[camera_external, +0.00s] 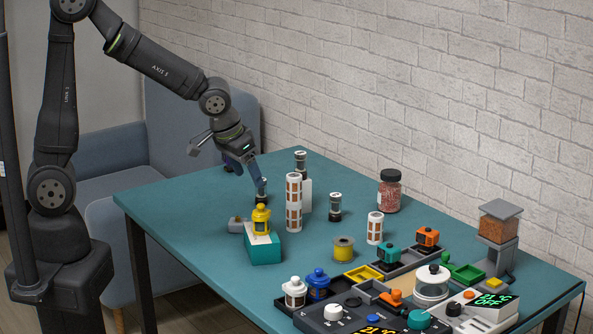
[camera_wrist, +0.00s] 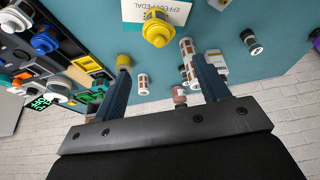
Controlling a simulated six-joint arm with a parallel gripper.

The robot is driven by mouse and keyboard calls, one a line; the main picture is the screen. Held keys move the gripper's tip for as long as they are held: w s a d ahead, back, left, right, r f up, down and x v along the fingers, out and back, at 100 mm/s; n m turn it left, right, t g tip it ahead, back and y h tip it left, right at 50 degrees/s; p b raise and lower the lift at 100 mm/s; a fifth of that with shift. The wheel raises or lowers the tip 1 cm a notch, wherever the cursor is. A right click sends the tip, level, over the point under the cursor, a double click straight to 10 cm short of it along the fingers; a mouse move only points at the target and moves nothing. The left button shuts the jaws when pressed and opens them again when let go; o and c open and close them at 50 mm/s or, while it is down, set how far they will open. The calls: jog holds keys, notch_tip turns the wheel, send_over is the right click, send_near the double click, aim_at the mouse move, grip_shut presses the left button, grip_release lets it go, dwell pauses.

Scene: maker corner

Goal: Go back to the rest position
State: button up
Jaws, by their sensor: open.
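My gripper (camera_external: 258,186) hangs over the far left part of the teal table (camera_external: 190,195), pointing down. In the wrist view my gripper (camera_wrist: 161,60) has its two fingers wide apart with nothing held between them. In the outside view it is just above and behind a yellow lantern-shaped piece (camera_external: 261,219), which stands upright on a teal and white box (camera_external: 264,250). The lantern piece also shows in the wrist view (camera_wrist: 158,30), beyond the fingertips and apart from them. A small dark jar is partly hidden behind the gripper.
A tall white-and-orange tube (camera_external: 293,205) stands right of the gripper, near dark canisters (camera_external: 335,207). A shorter tube (camera_external: 375,228), a yellow spool (camera_external: 343,248) and a red-filled jar (camera_external: 389,191) stand farther right. Devices and trays crowd the front right. The table's left end is clear.

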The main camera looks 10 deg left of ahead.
aim_at(262, 204)
jog(key=x, duration=1)
jog(key=shift+d+r, duration=0.1)
jog(key=shift+r, duration=0.05)
jog(key=r, duration=0.4)
jog(key=shift+s+r, duration=0.15)
jog(key=shift+s, duration=0.25)
jog(key=s+r, duration=0.7)
jog(key=s, duration=0.4)
jog(key=w+d+f+m, duration=0.1)
jog(key=w+d+f, duration=0.3)
jog(key=w+d, duration=0.2)
jog(key=w+d+f+m, duration=0.1)
jog(key=w+d+f, duration=0.3)
jog(key=d, duration=0.5)
jog(key=w, duration=0.2)
jog(key=shift+w+d+f+g+h, duration=0.15)
jog(key=shift+w+d+g+h, duration=0.15)
jog(key=shift+w+h, duration=0.1)
